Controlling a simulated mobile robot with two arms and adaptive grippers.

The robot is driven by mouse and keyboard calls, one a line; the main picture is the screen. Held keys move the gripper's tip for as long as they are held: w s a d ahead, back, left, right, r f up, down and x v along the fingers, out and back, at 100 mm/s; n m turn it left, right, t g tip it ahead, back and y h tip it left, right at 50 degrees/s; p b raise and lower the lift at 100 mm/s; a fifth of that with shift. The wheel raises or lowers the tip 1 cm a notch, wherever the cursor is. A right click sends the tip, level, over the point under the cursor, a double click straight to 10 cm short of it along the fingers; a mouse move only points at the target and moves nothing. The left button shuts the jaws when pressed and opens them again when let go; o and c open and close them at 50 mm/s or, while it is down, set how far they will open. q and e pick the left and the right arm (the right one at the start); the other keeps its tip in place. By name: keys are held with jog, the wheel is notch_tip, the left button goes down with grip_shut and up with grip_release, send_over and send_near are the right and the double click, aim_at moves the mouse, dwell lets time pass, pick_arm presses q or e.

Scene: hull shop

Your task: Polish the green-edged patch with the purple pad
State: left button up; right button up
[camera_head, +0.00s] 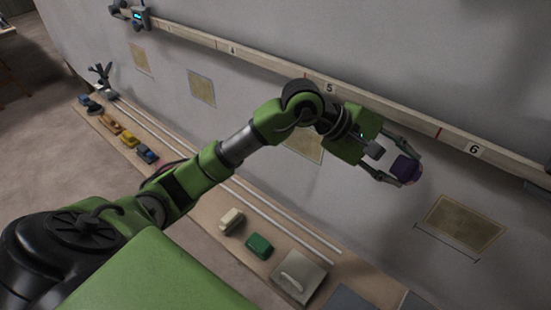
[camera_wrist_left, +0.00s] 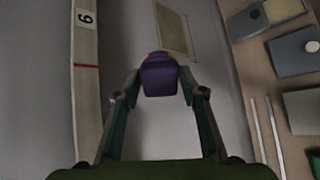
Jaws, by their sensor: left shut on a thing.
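My left gripper (camera_head: 399,166) is shut on the purple pad (camera_head: 407,168) and holds it near the grey wall, between rail marks 5 and 6. The pad also shows between the fingertips in the left wrist view (camera_wrist_left: 159,76). Whether it touches the wall I cannot tell. A tan patch (camera_head: 464,223) with a dark bracket line below it is on the wall to the right of the pad; it also shows beyond the pad in the left wrist view (camera_wrist_left: 171,30). Other tan patches (camera_head: 201,88) are farther left, one (camera_head: 305,143) partly behind my arm. I cannot clearly tell which edge is green.
A numbered rail (camera_head: 258,57) runs along the wall above the patches. A bench (camera_head: 200,200) below holds small blocks, including a green one (camera_head: 259,246), a cream one (camera_head: 231,221), and a grey plate with a handle (camera_head: 299,276). White strips (camera_head: 270,215) lie along the bench.

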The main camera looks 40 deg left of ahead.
pick_arm(q)
jog(key=a+f+n+t+y+p, duration=0.1)
jog(key=a+f+n+t+y, duration=0.3)
jog(key=a, duration=0.6)
jog(key=s+a+f+n+t+y, duration=0.1)
jog(key=a+f+n+t+y, duration=0.2)
jog(key=a+f+n, duration=0.5)
jog(key=a+f+n+t+y+p, duration=0.1)
jog(key=a+f+t+y, duration=0.25)
jog(key=a, duration=0.85)
jog(key=shift+t+h, duration=0.25)
jog(key=shift+h, duration=0.1)
jog(key=w, duration=0.6)
jog(key=shift+d+f, duration=0.2)
jog(key=shift+f, duration=0.1)
pick_arm(e)
jog(key=shift+d+r, duration=0.25)
jog(key=shift+r, duration=0.95)
pick_arm(q)
jog(key=shift+o, duration=0.6)
jog(key=shift+c, duration=0.9)
